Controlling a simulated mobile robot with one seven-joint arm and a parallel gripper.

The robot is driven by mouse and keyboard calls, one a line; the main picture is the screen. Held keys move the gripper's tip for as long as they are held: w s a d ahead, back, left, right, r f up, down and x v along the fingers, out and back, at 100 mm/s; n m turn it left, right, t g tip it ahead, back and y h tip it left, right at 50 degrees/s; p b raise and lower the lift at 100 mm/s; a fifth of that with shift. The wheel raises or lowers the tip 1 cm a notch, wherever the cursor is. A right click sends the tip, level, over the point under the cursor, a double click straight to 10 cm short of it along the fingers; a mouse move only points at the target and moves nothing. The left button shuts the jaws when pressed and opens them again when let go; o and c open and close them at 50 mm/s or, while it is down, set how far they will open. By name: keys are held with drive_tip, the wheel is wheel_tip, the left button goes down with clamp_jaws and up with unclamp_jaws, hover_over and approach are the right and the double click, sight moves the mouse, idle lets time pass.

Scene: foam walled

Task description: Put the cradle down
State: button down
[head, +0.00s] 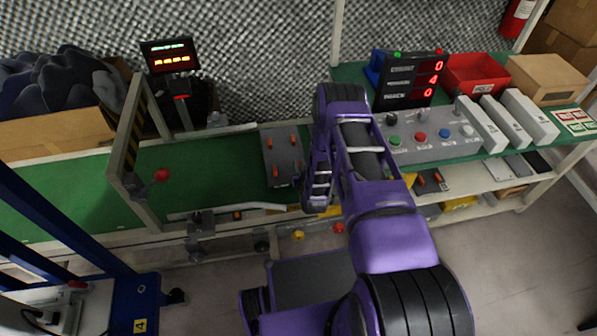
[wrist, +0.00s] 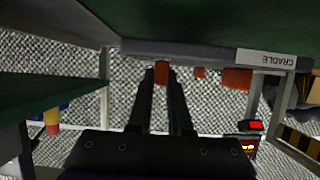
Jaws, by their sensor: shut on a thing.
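The cradle (head: 283,150) is a grey plate with several orange pegs, at the green conveyor belt (head: 220,165) in the head view. In the wrist view its grey edge (wrist: 190,50) carries a CRADLE label. My gripper (wrist: 162,80) is shut on the cradle, with one orange peg between its fingertips. In the head view my gripper (head: 303,178) is at the cradle's right side, partly hidden by my purple arm. The cradle looks roughly level and close to the green belt; I cannot tell whether it touches.
A green-topped bench (head: 480,150) with a button panel, a red bin (head: 476,75) and a display (head: 408,78) stands on the right.

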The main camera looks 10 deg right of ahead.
drive_tip(key=shift+f+b, duration=0.35)
drive_tip(key=shift+f, duration=1.4)
drive_tip(key=shift+f, duration=0.1)
drive_tip(key=c, duration=0.8)
unclamp_jaws()
drive_tip(key=shift+c, duration=0.2)
drive_tip(key=shift+s, duration=0.1)
drive_tip(key=p+v, duration=0.2)
drive_tip(key=v, duration=1)
